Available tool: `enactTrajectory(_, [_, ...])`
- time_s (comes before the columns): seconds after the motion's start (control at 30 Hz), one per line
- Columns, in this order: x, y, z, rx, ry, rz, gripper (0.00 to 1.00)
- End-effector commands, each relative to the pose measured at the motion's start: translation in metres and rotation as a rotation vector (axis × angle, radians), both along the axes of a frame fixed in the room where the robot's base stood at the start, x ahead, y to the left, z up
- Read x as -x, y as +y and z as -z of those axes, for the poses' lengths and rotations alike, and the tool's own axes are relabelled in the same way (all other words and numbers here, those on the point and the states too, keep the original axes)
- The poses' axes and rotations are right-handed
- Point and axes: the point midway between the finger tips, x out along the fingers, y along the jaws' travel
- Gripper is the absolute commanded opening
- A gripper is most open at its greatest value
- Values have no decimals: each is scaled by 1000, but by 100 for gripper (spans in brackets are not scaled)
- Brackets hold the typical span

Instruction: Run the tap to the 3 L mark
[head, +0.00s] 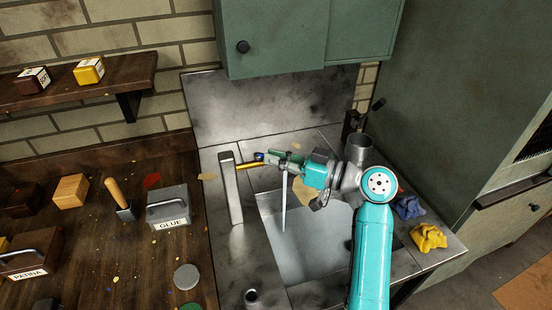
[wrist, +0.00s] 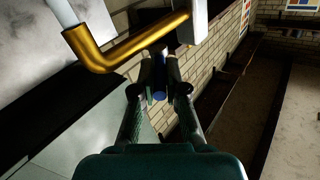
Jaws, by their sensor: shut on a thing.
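The tap (head: 231,190) is a grey upright post at the left edge of the sink (head: 271,268). Its brass spout (head: 250,163) also shows in the wrist view (wrist: 120,58). A white stream of water (head: 284,205) falls from the spout into the basin, where pale cloudy water (head: 310,245) lies. My gripper (head: 268,158) is at the tap, above the spout. In the wrist view its fingers (wrist: 160,84) are shut on the blue tap handle (wrist: 159,92). I cannot make out a 3 L mark; my arm covers part of the basin.
A grey metal cup (head: 358,149) stands behind the sink. A blue cloth (head: 408,207) and a yellow cloth (head: 430,238) lie at its right. A glue box (head: 168,210) and a scraper (head: 119,199) are on the wooden bench at left. Green cabinets hang above.

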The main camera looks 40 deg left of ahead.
Motion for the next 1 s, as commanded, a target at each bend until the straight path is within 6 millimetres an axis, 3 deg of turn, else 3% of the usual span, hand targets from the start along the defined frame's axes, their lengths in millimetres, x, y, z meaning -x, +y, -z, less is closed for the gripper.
enactTrajectory(0.37, [0, 0, 1, 3, 1, -3, 0])
enactTrajectory(0.4, [0, 0, 1, 3, 1, -3, 19])
enactTrajectory(0.47, [0, 0, 1, 3, 1, -3, 34])
enactTrajectory(0.5, [0, 0, 1, 2, 2, -3, 37])
enactTrajectory(0.83, [-1, -3, 1, 2, 1, -2, 37])
enactTrajectory(1.0, [-6, -22, 1, 1, 1, 1, 37])
